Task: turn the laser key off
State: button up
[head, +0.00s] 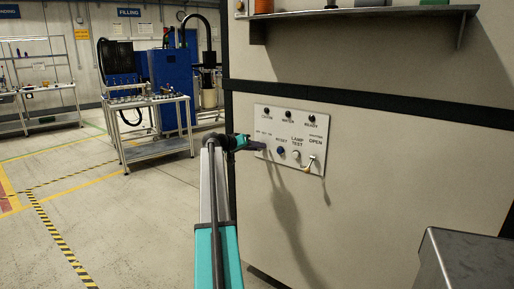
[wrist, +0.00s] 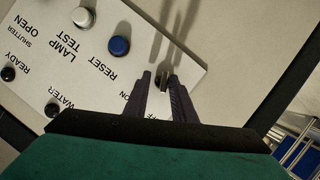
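The white control panel (head: 310,140) is on the front of the beige cabinet. My gripper (head: 261,146) is at the panel's left side, in front of the key switch's place. In the wrist view my gripper (wrist: 160,78) has its two dark fingers apart. The small metal laser key (wrist: 163,82) shows between the fingertips, with a gap visible on its left. Whether the right finger touches it, I cannot tell. The key's labels are mostly hidden by the fingers; part of "OFF" and "ON" shows. In the head view the gripper hides the key.
The blue reset button (wrist: 119,46) and the white lamp test button (wrist: 83,17) are close beside the gripper. A shutter lever (head: 309,164) sticks out at the panel's right. A shelf (head: 365,14) juts out above. A grey box (head: 470,262) stands at lower right.

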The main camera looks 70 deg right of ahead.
jog(key=shift+w, duration=0.3)
jog(key=v, duration=1.3)
jog(key=shift+a, duration=0.3)
jog(key=shift+r, duration=0.1)
